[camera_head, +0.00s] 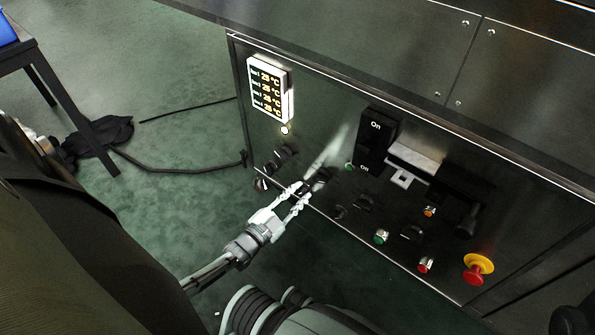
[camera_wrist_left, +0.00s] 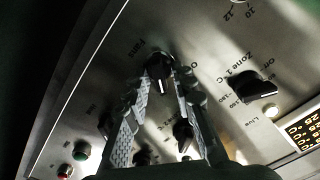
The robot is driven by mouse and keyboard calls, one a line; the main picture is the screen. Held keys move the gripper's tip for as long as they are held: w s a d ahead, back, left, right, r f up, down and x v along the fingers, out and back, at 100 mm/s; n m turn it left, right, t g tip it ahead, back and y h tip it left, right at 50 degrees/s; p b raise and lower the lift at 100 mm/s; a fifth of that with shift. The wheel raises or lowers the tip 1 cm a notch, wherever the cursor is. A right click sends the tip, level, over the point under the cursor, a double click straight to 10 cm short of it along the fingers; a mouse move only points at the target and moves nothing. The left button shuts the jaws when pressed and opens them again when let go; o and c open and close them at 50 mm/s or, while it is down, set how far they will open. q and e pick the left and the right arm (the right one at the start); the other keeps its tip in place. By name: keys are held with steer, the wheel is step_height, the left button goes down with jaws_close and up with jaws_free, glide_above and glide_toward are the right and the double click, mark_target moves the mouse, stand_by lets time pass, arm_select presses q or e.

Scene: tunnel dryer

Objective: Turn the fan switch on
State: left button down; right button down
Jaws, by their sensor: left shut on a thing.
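The fan switch is a black rotary knob (camera_wrist_left: 158,68) under the label "Fans" on the metal panel in the left wrist view. My left gripper (camera_wrist_left: 163,88) has one finger on each side of the knob and is shut on it. A light mark shows on the knob, pointing down the picture between the fingers. A label starting with "O" is to its right, its rest too small to read. In the head view my left gripper (camera_head: 301,190) reaches the panel from the lower left, and its fingertips mostly hide the knob.
A Zone 1 knob (camera_wrist_left: 255,87) and another knob (camera_wrist_left: 183,133) sit close by. The panel (camera_head: 320,120) also carries a temperature display (camera_head: 270,91), a black On switch (camera_head: 376,140), green (camera_head: 381,237) and red (camera_head: 425,265) buttons, and a red-and-yellow emergency stop (camera_head: 478,268).

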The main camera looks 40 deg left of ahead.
arm_select(q)
steer(key=shift+m, duration=0.5)
steer(key=c, duration=1.6)
jaws_free()
steer(key=shift+s, duration=0.1)
steer(key=s, duration=0.7)
steer(key=s+a, duration=0.1)
steer(key=s, duration=0.3)
steer(key=shift+s, duration=0.35)
